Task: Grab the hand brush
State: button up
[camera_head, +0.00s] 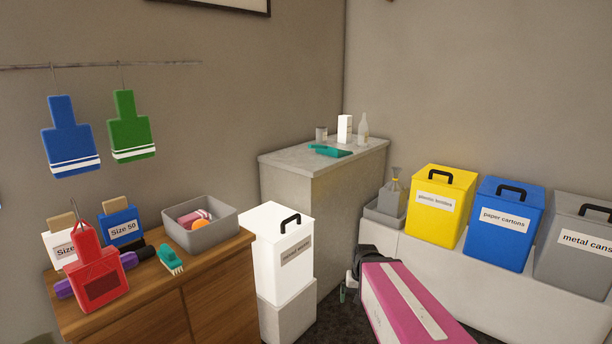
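A small teal brush with pale bristles (172,259), which looks like the hand brush, lies on the wooden cabinet (212,292), just in front of the grey bin. A flat teal item (330,151) with a handle lies on the grey counter at the back; I cannot tell whether it is a brush or a dustpan. My gripper (352,284) is dark and partly hidden, at the end of my pink arm, low and right of the cabinet, well apart from both teal items. Its fingers are too unclear to tell open from shut.
The grey bin (217,242) holds pink and orange items. A white lidded bin (281,263) stands between cabinet and counter (293,171). Yellow, blue and grey bins line the right. Dark floor is partly clear.

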aim_at(168, 258)
jog(key=u, duration=0.4)
jog(key=j+u, duration=0.1)
jog(key=u, duration=0.75)
jog(key=j+u, duration=0.1)
jog(key=u, duration=0.3)
jog(key=i+l, duration=0.05)
